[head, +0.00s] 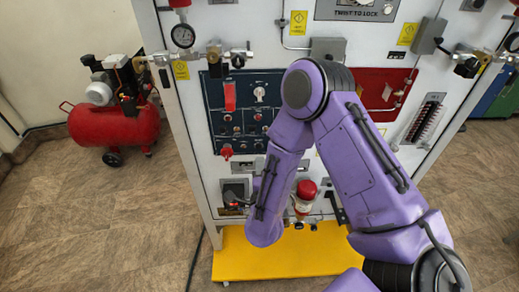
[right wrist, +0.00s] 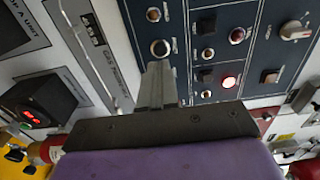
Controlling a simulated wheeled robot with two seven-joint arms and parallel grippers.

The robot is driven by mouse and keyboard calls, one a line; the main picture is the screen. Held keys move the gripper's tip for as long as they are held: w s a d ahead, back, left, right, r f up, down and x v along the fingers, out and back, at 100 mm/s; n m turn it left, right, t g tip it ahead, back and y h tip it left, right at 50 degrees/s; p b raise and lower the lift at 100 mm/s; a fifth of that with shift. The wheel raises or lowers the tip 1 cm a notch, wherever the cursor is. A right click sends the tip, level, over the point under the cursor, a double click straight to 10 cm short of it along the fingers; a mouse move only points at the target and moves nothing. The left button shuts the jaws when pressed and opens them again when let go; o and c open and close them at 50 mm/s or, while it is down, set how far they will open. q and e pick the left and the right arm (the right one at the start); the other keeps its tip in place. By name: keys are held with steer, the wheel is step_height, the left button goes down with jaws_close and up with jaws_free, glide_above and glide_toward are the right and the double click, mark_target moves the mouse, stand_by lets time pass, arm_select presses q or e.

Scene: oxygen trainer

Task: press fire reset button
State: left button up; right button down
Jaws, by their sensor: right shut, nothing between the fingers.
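A dark blue control panel (head: 245,88) with several buttons and a knob is on the white cabinet front in the head view. It also fills the upper right of the right wrist view (right wrist: 258,62), turned. My right gripper (right wrist: 158,68) is shut and empty, its tips just below a round dark button with a metal ring (right wrist: 160,47). I cannot tell whether they touch it. The labels are too small to read, so I cannot tell which button is fire reset. In the head view my right arm hides the gripper and part of the panel. My left gripper is not seen.
A red flag-like tag (head: 230,96) hangs on the panel. A yellow base (head: 240,262) lies below. A red compressor (head: 112,127) stands left, with open floor between.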

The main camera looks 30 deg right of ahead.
mark_target(259, 147)
steer(key=p+x, duration=0.1)
steer(key=x, duration=0.3)
steer(key=shift+r, duration=0.1)
steer(key=shift+w+d+p, duration=0.25)
steer(key=shift+w+p, duration=0.05)
steer(key=shift+w, duration=0.05)
